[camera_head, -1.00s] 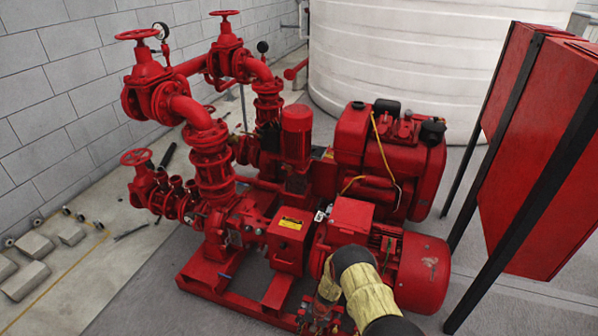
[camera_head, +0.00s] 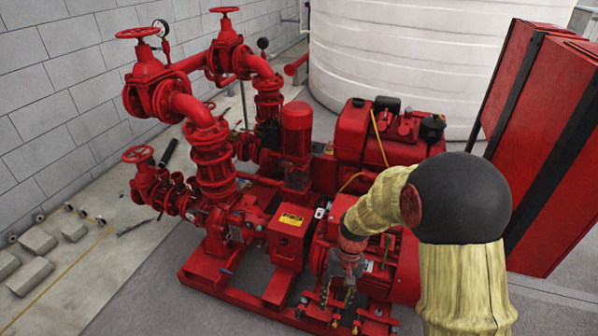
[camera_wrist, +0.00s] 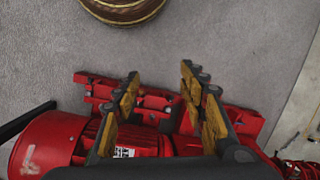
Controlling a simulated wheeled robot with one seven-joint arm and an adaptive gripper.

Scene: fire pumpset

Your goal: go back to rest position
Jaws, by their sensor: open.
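My gripper (camera_head: 345,285) hangs at the near side of the red pump set, in front of the motor, at the end of my sleeved arm. In the wrist view my gripper (camera_wrist: 160,88) shows its padded fingers apart with nothing held between them. Behind the fingers lie the red base frame (camera_wrist: 95,88) and the red motor (camera_wrist: 45,145). In the head view my arm covers much of the motor (camera_head: 407,265). I cannot tell how close the fingertips are to the frame.
Red valves and pipes (camera_head: 210,150) stand at the left by a block wall (camera_head: 60,100). A red engine (camera_head: 360,140) and a white tank (camera_head: 400,55) are behind. A red cabinet (camera_head: 545,130) stands at the right. Grey floor (camera_wrist: 225,40) is clear beside the frame.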

